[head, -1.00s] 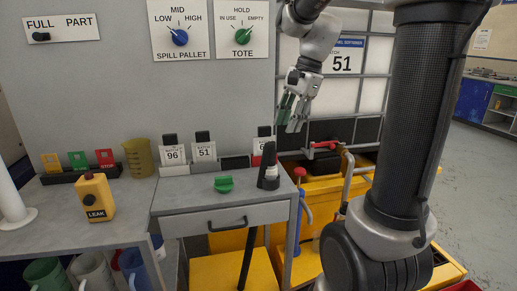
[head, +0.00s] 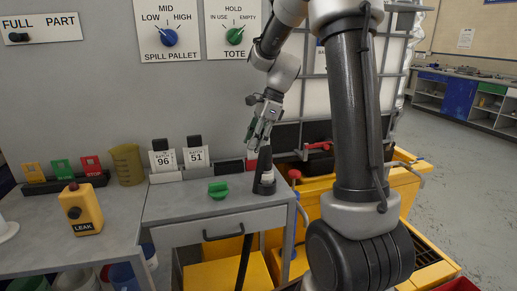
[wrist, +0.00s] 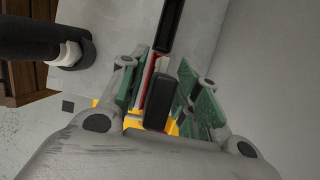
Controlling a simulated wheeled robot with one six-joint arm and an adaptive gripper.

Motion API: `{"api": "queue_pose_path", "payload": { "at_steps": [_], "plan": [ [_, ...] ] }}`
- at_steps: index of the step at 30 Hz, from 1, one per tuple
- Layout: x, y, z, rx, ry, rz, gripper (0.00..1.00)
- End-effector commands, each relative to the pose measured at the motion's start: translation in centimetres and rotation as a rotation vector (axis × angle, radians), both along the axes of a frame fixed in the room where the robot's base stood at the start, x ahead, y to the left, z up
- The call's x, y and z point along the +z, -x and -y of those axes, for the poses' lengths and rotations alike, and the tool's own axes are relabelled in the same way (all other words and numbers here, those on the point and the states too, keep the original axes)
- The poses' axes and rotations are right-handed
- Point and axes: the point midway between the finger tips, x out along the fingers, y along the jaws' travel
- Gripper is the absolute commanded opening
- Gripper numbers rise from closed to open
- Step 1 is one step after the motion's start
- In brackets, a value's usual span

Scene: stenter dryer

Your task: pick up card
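Batch cards with black grip tabs stand in holders on the grey bench: card 96 (head: 163,161) and card 51 (head: 196,156). A third card's red and white edge (head: 251,164) shows at the right, mostly hidden by my gripper and a black handheld tool. My gripper (head: 260,131) is above this third card, fingers pointing down. In the wrist view, its green-padded fingers (wrist: 165,92) are spread, with a black tab (wrist: 158,101) between them. A gap shows to the right-hand finger; contact on the left is unclear.
The upright black tool (head: 264,172) stands close to the third card; its dark shaft (wrist: 35,38) shows in the wrist view. A green knob (head: 218,190) sits on the bench. A yellow LEAK box (head: 82,208) and beaker (head: 127,165) are farther left.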

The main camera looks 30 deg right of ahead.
Motion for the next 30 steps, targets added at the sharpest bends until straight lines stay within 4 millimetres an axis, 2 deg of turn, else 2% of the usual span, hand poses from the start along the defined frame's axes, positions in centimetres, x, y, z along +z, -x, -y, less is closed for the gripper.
{"api": "queue_pose_path", "payload": {
  "at_steps": [3,9,15,25,30],
  "plan": [
    [-0.8,0.0,-0.3,0.000,0.000,0.000,0.32],
    [-0.8,-0.1,-0.3,0.000,0.000,0.001,0.32],
    [-0.8,0.0,-0.3,0.001,0.000,0.001,0.00],
    [-0.6,-0.1,-0.3,0.001,0.000,0.001,0.00],
    [1.8,-0.1,-0.3,0.001,0.002,0.005,0.00]
  ]
}}
